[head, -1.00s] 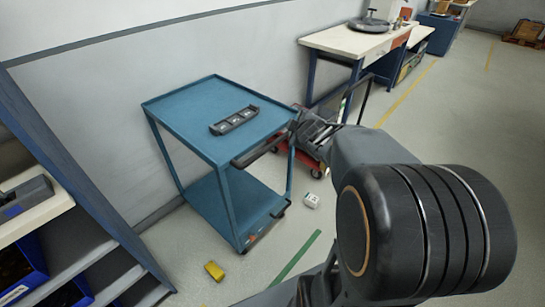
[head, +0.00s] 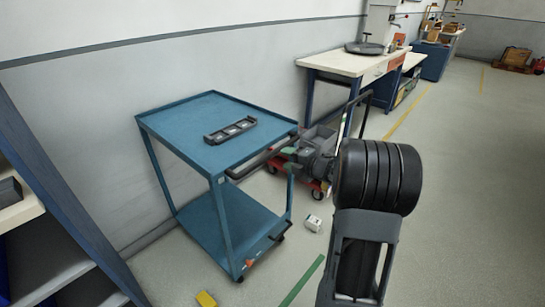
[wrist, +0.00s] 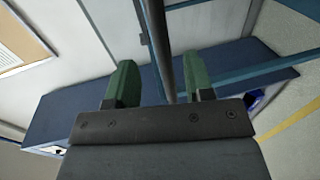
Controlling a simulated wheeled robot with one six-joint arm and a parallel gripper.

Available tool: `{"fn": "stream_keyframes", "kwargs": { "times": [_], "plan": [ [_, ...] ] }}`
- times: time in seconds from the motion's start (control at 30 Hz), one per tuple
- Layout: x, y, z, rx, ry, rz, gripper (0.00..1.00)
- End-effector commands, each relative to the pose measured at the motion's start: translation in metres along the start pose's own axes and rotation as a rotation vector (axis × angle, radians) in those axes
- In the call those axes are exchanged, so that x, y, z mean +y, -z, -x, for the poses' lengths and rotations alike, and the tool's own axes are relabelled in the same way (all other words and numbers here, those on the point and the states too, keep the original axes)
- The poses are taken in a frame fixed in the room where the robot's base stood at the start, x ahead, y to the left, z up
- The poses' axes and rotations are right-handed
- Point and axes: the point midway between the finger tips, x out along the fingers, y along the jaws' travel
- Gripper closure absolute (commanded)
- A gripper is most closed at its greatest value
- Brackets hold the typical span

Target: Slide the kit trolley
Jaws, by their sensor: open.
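The kit trolley (head: 222,205) is a blue two-shelf cart by the wall in the head view. A dark kit tray (head: 230,131) lies on its top shelf. Its dark handle bar (head: 258,161) sticks out on the right side, towards my gripper (head: 289,159). In the wrist view my gripper (wrist: 163,85) has two green fingers spread apart. A dark bar (wrist: 163,45), which looks like the handle, runs between them, nearer the right finger. I cannot tell whether a finger touches it.
A red-based cart (head: 318,184) with grey load stands just behind my gripper. A workbench (head: 345,62) stands behind, shelving (head: 45,215) at left. Floor at right is open.

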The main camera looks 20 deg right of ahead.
Motion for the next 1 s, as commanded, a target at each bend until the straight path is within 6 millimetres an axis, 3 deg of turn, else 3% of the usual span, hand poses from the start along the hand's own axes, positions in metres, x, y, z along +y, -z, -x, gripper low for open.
{"fn": "stream_keyframes", "kwargs": {
  "times": [0.2, 0.4, 0.9, 1.0],
  "plan": [
    [-0.001, 0.001, -0.04, 0.001, 0.0, 0.0, 0.52],
    [-0.001, 0.0, -0.063, 0.0, 0.0, -0.001, 0.52],
    [0.0, 0.0, -0.073, -0.003, 0.0, -0.001, 0.52],
    [0.0, 0.0, -0.073, -0.003, 0.001, -0.001, 0.61]
  ]
}}
